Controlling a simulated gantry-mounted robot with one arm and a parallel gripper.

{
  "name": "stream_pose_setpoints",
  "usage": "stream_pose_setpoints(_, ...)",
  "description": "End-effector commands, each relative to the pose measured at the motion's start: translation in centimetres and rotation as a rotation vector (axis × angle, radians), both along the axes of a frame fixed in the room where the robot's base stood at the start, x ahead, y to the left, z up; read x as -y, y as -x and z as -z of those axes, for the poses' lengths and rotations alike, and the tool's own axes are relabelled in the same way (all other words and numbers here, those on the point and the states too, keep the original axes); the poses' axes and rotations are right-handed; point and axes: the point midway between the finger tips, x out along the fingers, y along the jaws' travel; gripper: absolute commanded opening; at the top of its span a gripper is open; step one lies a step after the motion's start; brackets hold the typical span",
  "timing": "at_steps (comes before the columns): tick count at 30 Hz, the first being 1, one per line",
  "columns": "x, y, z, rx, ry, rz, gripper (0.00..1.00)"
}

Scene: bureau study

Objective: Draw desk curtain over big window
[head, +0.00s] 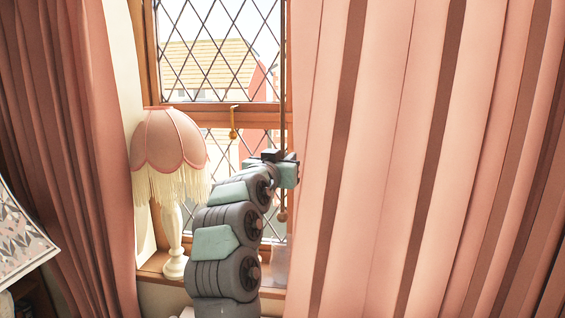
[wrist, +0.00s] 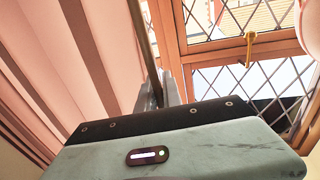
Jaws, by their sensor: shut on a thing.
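A big leaded window (head: 215,45) with a wooden frame shows in the middle of the head view. A wide pink curtain (head: 385,150) hangs in folds over its right side, with its left edge beside the glass. A thin dark draw rod (head: 283,80) hangs along that edge and ends in a round knob below my gripper. My gripper (head: 291,168) is shut on the rod. In the wrist view, the rod (wrist: 141,35) runs down between my fingers (wrist: 162,92), with the curtain (wrist: 75,50) to the left and window (wrist: 240,25) to the right.
A second pink curtain (head: 75,140) hangs at the left. A pink fringed lamp (head: 168,140) stands on the sill (head: 150,268), left of my arm. A brass window handle (head: 233,122) sits on the frame. A patterned pale object (head: 22,240) is at the far left.

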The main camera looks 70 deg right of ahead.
Motion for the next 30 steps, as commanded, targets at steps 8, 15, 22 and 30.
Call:
stream_pose_setpoints(8, 0.15, 0.03, 0.03, 0.0, 0.0, 0.004, 0.0)
stream_pose_setpoints(15, 0.16, 0.03, 0.09, 0.0, -0.001, 0.004, 0.17)
stream_pose_setpoints(22, 0.16, 0.05, 0.07, 0.0, -0.001, 0.004, 0.32)
stream_pose_setpoints(30, -0.13, 0.04, 0.12, -0.001, -0.001, 0.004, 0.32)
